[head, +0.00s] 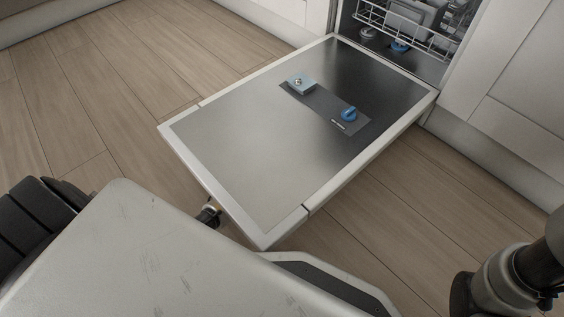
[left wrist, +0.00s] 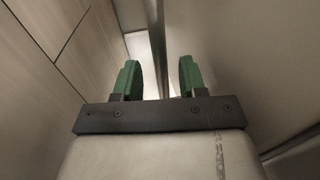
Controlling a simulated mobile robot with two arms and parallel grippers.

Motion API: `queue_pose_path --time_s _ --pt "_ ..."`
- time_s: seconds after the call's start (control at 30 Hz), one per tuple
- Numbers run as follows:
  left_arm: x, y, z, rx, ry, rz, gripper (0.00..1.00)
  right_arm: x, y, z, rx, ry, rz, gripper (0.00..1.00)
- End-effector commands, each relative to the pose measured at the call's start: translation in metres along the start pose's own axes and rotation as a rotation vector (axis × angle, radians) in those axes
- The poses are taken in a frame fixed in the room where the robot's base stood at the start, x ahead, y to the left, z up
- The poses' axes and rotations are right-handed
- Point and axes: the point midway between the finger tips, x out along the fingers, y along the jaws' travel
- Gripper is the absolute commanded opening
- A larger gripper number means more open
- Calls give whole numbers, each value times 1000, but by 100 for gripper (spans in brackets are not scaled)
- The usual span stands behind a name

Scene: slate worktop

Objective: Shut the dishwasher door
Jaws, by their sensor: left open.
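The dishwasher door (head: 235,150) is folded down and open in the head view, its metal inner face up and its pale rim around it. The dishwasher (head: 385,50) stands open behind it at the top right. My left gripper (left wrist: 160,76) shows in the left wrist view with two green fingers apart. A pale strip and a dark edge lie beyond the gap between them; I cannot tell whether the fingers touch anything. In the head view a small dark part (head: 208,213) shows at the door's near left edge, mostly hidden. My right gripper is not in view.
A wire rack (head: 415,30) with dishes sits inside the dishwasher. Pale cabinets (head: 520,90) flank it. Wooden floor (head: 130,60) is clear to the left of the door and to its right. My right arm (head: 500,280) shows at the lower right corner.

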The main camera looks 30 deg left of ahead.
Motion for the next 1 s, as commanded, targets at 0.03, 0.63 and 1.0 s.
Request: queue_pose_path --time_s 0.03,0.63,1.0 --pt "4 1 0 0 1 -3 41 -3 -1 -1 0 0 0 43" --pt "7 -1 0 0 1 0 0 -3 -1 -1 0 1 -1 43" --pt "7 -5 0 1 0 5 0 2 0 0 0 1 -1 43"
